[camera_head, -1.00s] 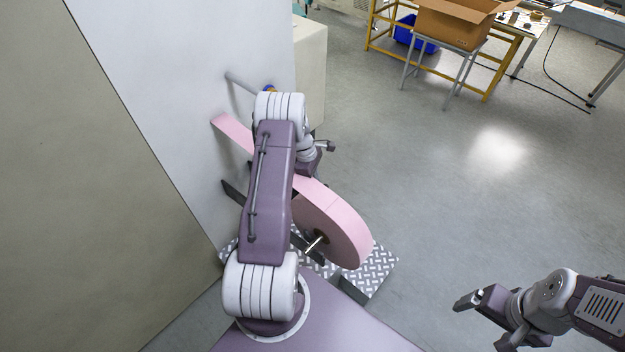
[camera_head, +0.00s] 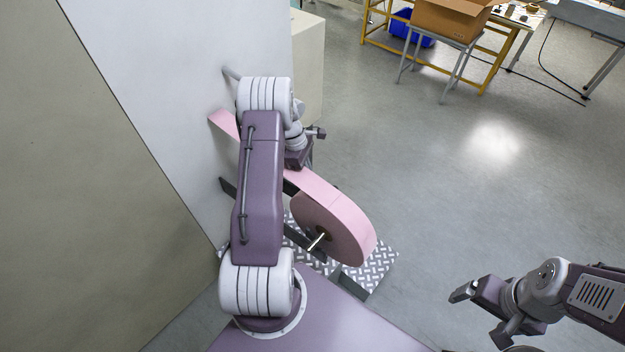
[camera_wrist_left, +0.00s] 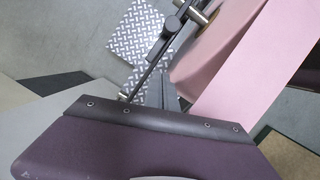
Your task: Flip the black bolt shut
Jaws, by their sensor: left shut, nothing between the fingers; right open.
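In the left wrist view, a dark block with a long black bar (camera_wrist_left: 155,62) and silver pins lies beside the pink roll; it looks like the black bolt, but I cannot tell how far it is turned. My left gripper (camera_wrist_left: 160,118) fills the bottom of that view, shut and empty, with the bar's lower end close to its dark edge. In the head view, my left arm hides most of this area, and its fingertips are not clear. My right gripper (camera_head: 466,293) is open and empty at the lower right, away from the roll.
A large pink film roll (camera_head: 340,225) sits on a spindle, its strip running up left behind my left arm to the pale machine wall (camera_head: 170,80). A tread-plate step (camera_head: 375,265) lies below. A cardboard box (camera_head: 445,20) stands far back.

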